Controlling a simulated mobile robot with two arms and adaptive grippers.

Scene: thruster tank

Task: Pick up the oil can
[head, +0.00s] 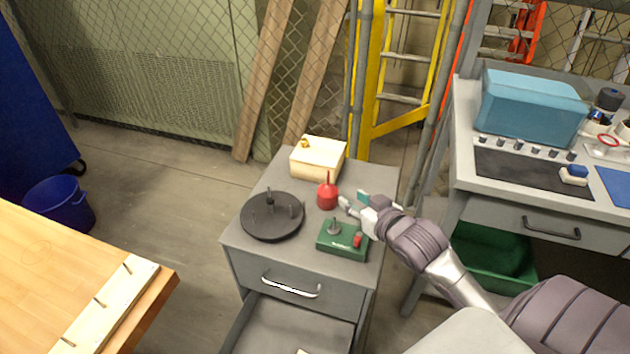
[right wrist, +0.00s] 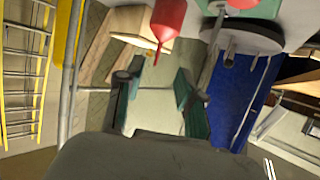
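The oil can (head: 327,195) is small and red with a thin upright spout, and stands on top of the grey drawer cabinet (head: 235,238). My right gripper (head: 354,199) is just to the right of the can in the head view, at about its height. In the right wrist view the gripper (right wrist: 152,80) is open, its fingers apart with nothing between them. The red can (right wrist: 169,18) shows at the top of that view, spout pointing down in the picture, beyond the fingertips. I cannot tell whether a fingertip touches it. My left gripper is not in view.
On the cabinet, a black round plate with pegs (head: 272,217) lies left of the can, a cream box (head: 318,158) behind, and a green device with a red knob (head: 342,240) in front. The cabinet's drawer (head: 292,325) is open. A workbench (head: 468,150) stands right.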

